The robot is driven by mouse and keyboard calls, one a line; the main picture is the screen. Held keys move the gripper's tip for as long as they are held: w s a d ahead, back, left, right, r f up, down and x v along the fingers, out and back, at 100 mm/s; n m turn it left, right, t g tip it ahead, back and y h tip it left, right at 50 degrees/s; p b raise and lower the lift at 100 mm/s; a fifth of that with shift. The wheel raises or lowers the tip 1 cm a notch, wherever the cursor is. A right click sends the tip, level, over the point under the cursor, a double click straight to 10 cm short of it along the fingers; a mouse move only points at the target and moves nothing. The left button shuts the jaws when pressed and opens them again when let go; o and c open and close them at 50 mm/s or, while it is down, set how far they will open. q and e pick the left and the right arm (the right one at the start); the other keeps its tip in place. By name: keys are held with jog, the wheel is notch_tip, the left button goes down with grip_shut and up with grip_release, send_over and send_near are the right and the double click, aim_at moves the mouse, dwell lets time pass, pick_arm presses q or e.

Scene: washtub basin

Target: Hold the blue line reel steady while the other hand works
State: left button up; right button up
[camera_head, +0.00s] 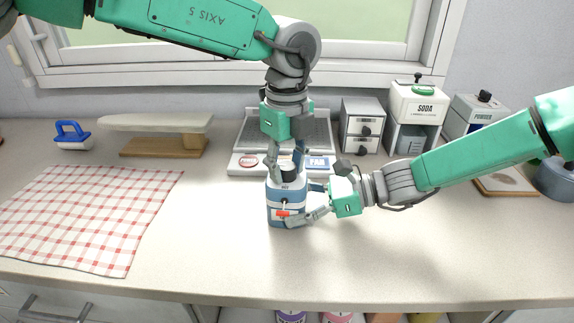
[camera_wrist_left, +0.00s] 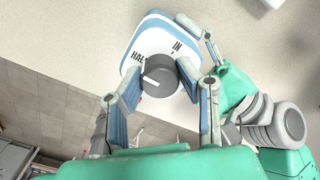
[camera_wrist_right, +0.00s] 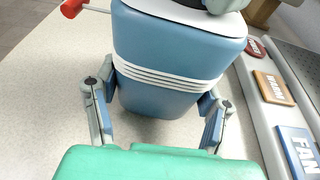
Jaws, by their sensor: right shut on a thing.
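The blue line reel (camera_head: 287,196) is a blue box with white bands and a white top, standing upright on the counter. A dark round knob (camera_wrist_left: 160,78) sits on its top, and a red tab (camera_head: 283,213) shows on its front. My right gripper (camera_head: 301,204) comes from the right and is shut on the reel's body, one finger on each side. These fingers show in the right wrist view (camera_wrist_right: 158,105). My left gripper (camera_head: 286,171) points down from above. Its fingers are apart on either side of the knob; whether they touch it is unclear.
The front counter is clear.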

aim_at(287, 165)
pick_arm(q)
jog(key=shift+m, duration=0.3)
jog(key=m, duration=0.3)
jog(key=shift+d+m, duration=0.1)
jog(key=shift+m, duration=0.3)
jog(key=m, duration=0.4)
pick_arm(e)
jog(key=shift+s, duration=0.1)
pick_arm(q)
jog(key=m, duration=0.5)
pick_arm(e)
jog(key=shift+a, duration=0.1)
pick_arm(q)
jog(key=shift+m, duration=2.3)
jog(key=o, duration=1.2)
jog(key=shift+c, duration=0.2)
notch_tip(287, 165, up, 12)
